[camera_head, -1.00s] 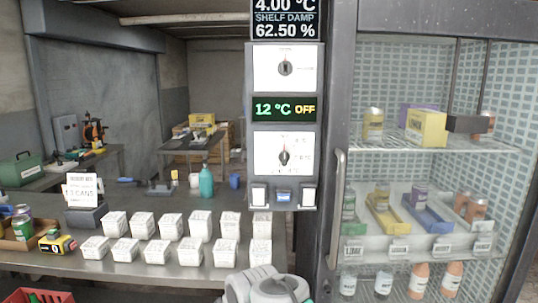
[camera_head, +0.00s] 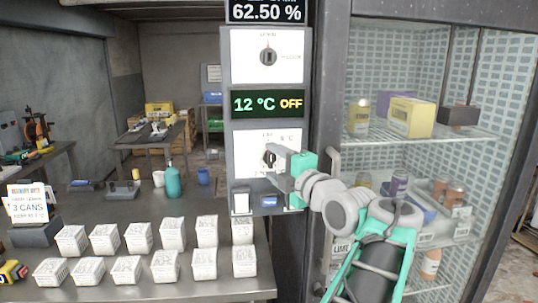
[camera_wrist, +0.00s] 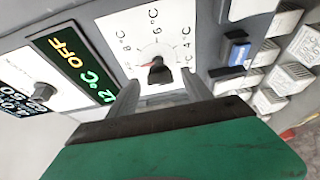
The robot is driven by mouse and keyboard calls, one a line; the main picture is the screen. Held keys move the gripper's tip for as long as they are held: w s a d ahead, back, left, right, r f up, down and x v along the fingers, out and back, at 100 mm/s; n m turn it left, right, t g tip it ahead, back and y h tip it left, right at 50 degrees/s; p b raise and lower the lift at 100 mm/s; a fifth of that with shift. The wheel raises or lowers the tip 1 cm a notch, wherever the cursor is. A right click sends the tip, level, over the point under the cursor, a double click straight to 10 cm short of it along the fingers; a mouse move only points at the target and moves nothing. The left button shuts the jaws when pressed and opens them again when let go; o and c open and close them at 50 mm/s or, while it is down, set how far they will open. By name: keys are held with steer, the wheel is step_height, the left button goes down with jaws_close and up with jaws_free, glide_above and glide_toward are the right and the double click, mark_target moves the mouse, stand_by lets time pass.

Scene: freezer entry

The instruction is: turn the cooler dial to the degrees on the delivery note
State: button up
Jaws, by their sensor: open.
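The cooler dial is a white plate with a black knob (camera_head: 268,158) low on the grey panel, partly hidden by my gripper (camera_head: 284,168).
A display (camera_head: 268,104) reads 12 °C OFF. Above it is a second dial (camera_head: 268,57). Below the cooler dial are a white switch (camera_head: 241,202) and a blue one (camera_head: 269,201). White cartons (camera_head: 165,235) fill the counter front. A glass-walled cooler (camera_head: 420,130) stands right.

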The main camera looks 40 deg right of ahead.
steer(key=shift+x, duration=1.15)
jaws_close()
